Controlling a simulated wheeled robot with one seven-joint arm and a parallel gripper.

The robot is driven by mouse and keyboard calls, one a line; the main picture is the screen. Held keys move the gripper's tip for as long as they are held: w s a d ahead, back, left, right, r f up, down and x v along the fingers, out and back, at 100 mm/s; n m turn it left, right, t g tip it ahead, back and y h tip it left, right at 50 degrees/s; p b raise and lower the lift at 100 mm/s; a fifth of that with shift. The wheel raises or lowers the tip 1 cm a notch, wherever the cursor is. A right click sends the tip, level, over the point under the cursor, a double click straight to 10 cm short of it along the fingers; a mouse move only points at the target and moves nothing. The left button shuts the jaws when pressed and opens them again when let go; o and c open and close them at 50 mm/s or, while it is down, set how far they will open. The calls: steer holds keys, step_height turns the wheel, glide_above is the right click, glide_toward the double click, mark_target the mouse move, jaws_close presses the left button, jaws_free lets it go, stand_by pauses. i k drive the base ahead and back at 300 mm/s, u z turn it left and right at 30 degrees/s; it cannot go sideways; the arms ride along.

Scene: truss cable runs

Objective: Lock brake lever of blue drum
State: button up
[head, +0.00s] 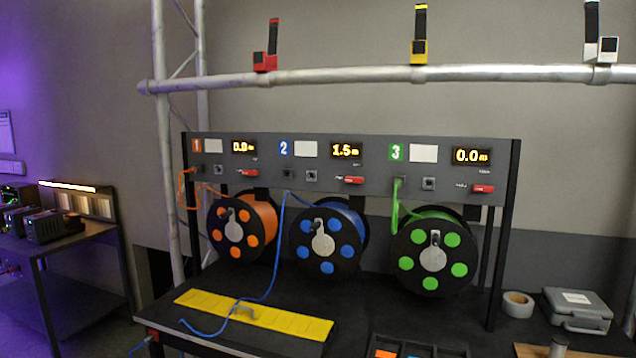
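The blue drum (328,240) is a black reel with blue round spots, hung in the middle below the panel marked 2. A pale hub plate (322,246) with a small dark handle sits at its centre. Above it on the panel is a small red lever (354,180), lying about level and pointing right. I cannot tell which of these is the brake lever. The display (346,150) above reads 1.5. Blue cable (276,250) runs from the panel down over the table to a loose end. My gripper is not in view.
An orange drum (241,231) hangs to the left and a green drum (436,256) to the right; their displays read 0.0. A yellow strip (290,322) lies in front. A tape roll (517,304) and grey case (578,310) stand at right. A truss tube (350,76) crosses above.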

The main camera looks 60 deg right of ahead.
mark_target(356, 179)
steer(key=z, duration=1.15)
steer(key=k, duration=0.2)
steer(key=z, duration=1.3)
steer(key=i, duration=0.75)
steer(key=u, duration=0.45)
